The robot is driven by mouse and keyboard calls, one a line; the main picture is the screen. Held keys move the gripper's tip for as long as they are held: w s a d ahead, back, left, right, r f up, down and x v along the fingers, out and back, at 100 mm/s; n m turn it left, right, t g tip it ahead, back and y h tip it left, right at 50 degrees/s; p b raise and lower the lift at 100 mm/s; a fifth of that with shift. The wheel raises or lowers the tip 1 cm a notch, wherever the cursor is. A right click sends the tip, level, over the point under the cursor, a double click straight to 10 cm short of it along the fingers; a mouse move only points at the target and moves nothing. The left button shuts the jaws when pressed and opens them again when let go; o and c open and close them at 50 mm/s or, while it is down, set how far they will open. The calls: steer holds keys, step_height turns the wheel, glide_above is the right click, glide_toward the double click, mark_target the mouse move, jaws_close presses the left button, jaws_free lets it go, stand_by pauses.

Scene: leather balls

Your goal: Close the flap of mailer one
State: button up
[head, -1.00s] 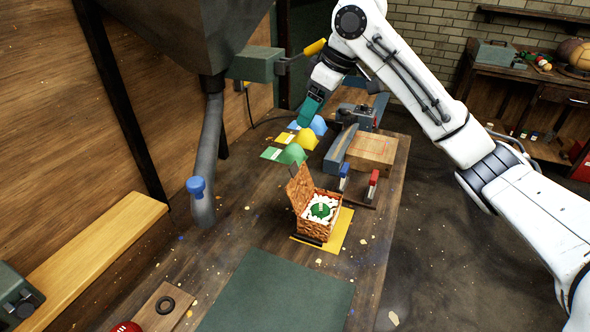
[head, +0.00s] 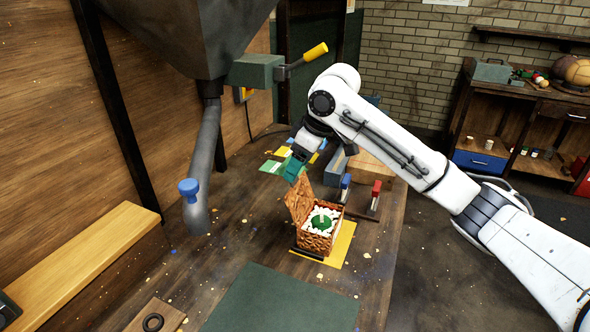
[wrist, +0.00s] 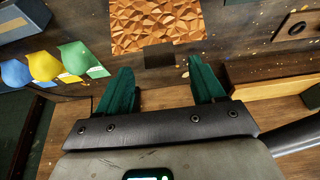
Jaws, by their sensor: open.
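Mailer one looks to be the brown textured box (head: 318,244) on a yellow mat (head: 343,246) on the workbench. It is open, with white packing pieces and a green ball (head: 321,221) inside. Its flap (head: 299,200) stands up on the box's left side. My gripper (head: 292,168), with green fingers, is just above and behind the flap's top edge in the head view. In the wrist view the flap (wrist: 155,25) lies beyond the open, empty fingers (wrist: 165,85). I cannot tell whether a finger touches the flap.
A dark green mat (head: 275,300) lies bare in front.

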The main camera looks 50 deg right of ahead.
mark_target(299, 193)
steer(key=shift+x, duration=1.3)
steer(key=shift+c, duration=0.3)
jaws_close()
